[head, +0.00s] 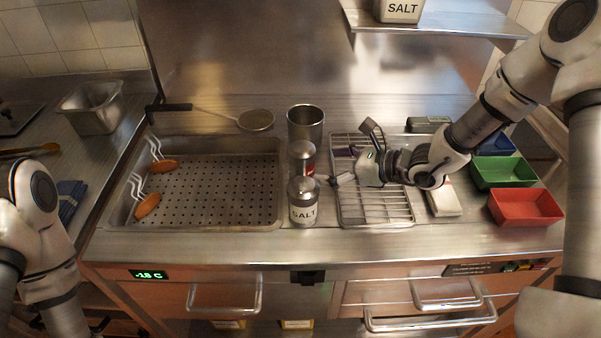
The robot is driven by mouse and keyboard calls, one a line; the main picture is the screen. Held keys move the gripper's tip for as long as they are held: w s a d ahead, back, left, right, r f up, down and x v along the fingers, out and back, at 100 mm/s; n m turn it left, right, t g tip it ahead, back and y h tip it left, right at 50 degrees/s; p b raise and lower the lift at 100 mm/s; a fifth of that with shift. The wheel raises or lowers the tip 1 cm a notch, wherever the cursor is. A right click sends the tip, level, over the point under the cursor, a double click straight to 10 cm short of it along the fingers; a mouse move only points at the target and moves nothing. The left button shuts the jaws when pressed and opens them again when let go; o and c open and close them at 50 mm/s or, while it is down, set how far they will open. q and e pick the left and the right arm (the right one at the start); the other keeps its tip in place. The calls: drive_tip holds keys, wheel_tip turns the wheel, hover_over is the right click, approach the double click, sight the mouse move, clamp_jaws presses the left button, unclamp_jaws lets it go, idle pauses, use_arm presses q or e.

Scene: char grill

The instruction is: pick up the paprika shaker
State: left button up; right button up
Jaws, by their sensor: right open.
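A metal shaker with a red label (301,150), which looks like the paprika shaker, stands upright on the steel counter. The salt shaker (303,190) stands in front of it and hides its lower part. My right gripper (350,153) is to its right, over the wire rack, with its fingers spread and pointing left. It is open and empty, and apart from the shaker. My left arm shows at the left edge, but its gripper is not in view.
A steel pot (305,122) stands behind the shakers. The perforated fryer tray (215,205) with two orange-handled baskets is to the left. The wire rack (375,215) is to the right, then green (503,172) and red bins (525,207). An upper shelf (450,27) holds another salt container.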

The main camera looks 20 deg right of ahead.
sight(300, 165)
drive_tip(key=shift+w+a+f, duration=0.15)
drive_tip(key=shift+w+f, duration=0.15)
drive_tip(key=shift+f, duration=0.15)
drive_tip(key=p+x, duration=0.1)
drive_tip(key=x, duration=0.2)
drive_tip(key=p+x, duration=0.1)
drive_tip(key=x, duration=0.3)
drive_tip(key=shift+w+a+r, duration=0.1)
drive_tip(key=shift+a+r, duration=0.1)
drive_tip(key=c, duration=1.5)
